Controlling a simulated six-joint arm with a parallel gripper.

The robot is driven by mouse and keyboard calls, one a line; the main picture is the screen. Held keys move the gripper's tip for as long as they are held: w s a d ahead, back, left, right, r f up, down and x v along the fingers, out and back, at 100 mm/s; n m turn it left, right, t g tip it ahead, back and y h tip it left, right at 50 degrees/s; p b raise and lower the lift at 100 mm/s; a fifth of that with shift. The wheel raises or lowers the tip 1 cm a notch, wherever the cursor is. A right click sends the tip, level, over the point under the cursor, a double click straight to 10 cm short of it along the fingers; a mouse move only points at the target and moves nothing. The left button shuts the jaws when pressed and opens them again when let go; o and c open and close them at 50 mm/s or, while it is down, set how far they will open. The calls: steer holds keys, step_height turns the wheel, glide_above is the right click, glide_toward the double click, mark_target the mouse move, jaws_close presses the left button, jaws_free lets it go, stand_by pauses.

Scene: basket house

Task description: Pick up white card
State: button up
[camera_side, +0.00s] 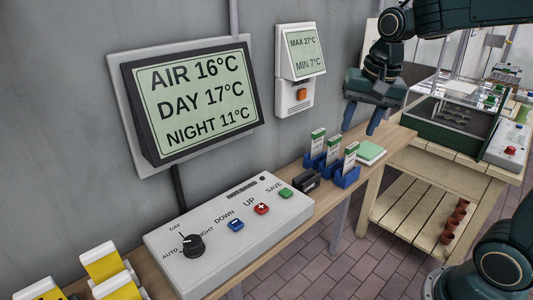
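My gripper (359,129) hangs at the upper right, pointing down. Its two blue fingers are apart with nothing seen between them. Below and left of it, several white cards with green tops stand upright in blue holders: a left one (317,142), a middle one (333,150) and a right one (350,159). A flat pale green pad or stack with white edges (371,152) lies right of the holders, below the gripper. I cannot tell which of these is the white card. The gripper appears apart from all of them.
A narrow wooden shelf (393,143) carries the holders, a small black device (306,180) and a grey control box (226,240) with a dial and buttons. Yellow and white boxes stand at the lower left. A wooden bench (418,203) with a dark green tray (446,131) is at right.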

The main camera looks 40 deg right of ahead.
steer(key=w+d+f+m+g, duration=0.1)
steer(key=w+d+f+m, duration=0.25)
steer(key=w, duration=0.25)
steer(key=m+g, duration=0.2)
steer(key=m, duration=0.3)
glide_above(331, 152)
steer(key=shift+n, duration=0.25)
steer(key=f, duration=0.4)
steer(key=shift+d+f, duration=0.2)
steer(key=shift+f, duration=0.2)
steer(key=shift+f, duration=0.1)
steer(key=shift+w+f, duration=0.1)
steer(key=shift+f, duration=3.55)
jaws_close()
